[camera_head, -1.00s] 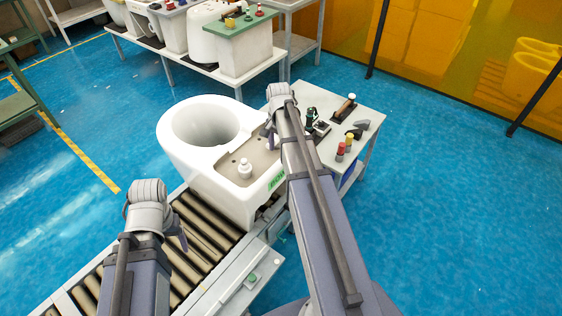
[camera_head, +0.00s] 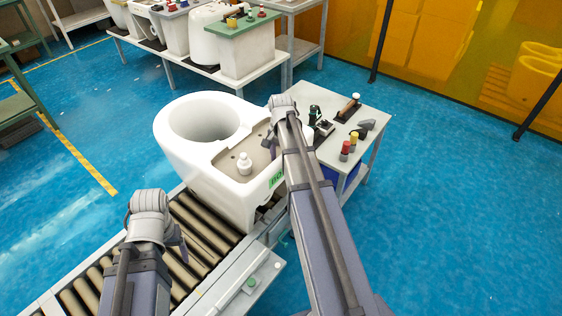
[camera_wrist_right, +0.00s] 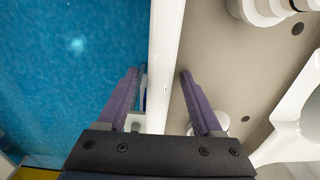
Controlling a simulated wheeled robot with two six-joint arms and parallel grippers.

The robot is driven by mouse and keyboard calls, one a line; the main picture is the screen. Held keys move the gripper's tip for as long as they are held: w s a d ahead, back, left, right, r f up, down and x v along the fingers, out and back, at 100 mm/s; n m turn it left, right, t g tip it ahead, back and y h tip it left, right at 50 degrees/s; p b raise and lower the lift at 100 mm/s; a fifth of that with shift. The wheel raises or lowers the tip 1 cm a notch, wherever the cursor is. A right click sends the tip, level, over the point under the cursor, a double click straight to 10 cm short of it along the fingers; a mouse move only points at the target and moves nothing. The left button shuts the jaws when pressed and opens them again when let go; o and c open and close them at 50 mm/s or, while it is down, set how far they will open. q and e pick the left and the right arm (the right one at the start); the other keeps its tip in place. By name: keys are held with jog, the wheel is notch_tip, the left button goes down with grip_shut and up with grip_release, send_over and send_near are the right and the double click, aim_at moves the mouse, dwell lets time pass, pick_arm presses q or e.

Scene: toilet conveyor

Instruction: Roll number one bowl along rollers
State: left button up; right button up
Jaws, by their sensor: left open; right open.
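A white toilet bowl (camera_head: 190,158) stands upright on the far end of a roller conveyor (camera_head: 205,226). It has a round opening, a tan rear deck with a white knob, and a green label partly hidden by my right arm. My right gripper (camera_head: 286,112) is at the bowl's right rear edge. In the right wrist view its open fingers (camera_wrist_right: 160,80) straddle the bowl's white side wall (camera_wrist_right: 163,60), with the tan deck to the right; contact cannot be told. My left gripper (camera_head: 165,228) is open over the rollers, nearer than the bowl and apart from it.
A small side table (camera_head: 368,140) with tools and red and yellow caps stands right of the bowl. A bench (camera_head: 170,52) with more white bowls is behind. Blue floor (camera_head: 450,220) lies open to the right. A green button sits on the conveyor's side box (camera_head: 250,284).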

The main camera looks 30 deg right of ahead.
grip_shut()
dwell(0.4)
dwell(0.9)
